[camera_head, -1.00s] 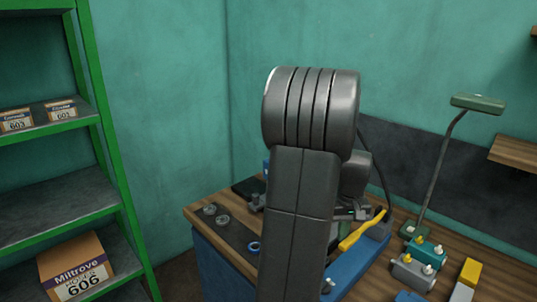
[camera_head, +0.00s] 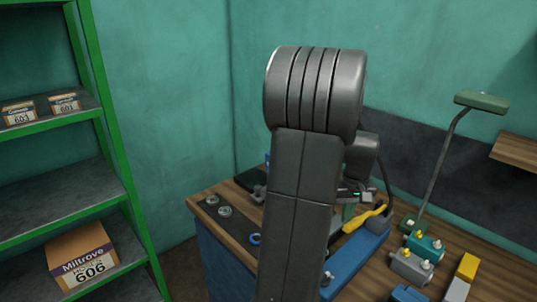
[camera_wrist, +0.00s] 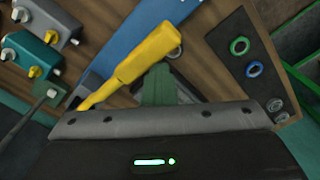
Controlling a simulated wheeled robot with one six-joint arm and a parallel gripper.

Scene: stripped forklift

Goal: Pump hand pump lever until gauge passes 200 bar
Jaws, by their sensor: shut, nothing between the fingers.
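The yellow hand pump lever (camera_head: 364,219) is above the blue bench part (camera_head: 352,262), partly hidden by my arm in the head view. In the wrist view the lever (camera_wrist: 146,56) runs slantwise, its thick grip at the upper right and its thin end at the lower left. My gripper (camera_wrist: 158,72) has its green fingers shut and empty, close beside the lever's grip; I cannot tell whether they touch it. In the head view my gripper (camera_head: 348,211) shows just left of the lever. No gauge can be made out in either view.
Teal and grey valve blocks (camera_head: 424,246) and a yellow block (camera_head: 467,267) stand on the wooden bench at right. A desk lamp (camera_head: 481,102) stands behind them. Rings (camera_head: 225,211) lie at the bench's left. A green shelf (camera_head: 110,140) with boxes stands at far left.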

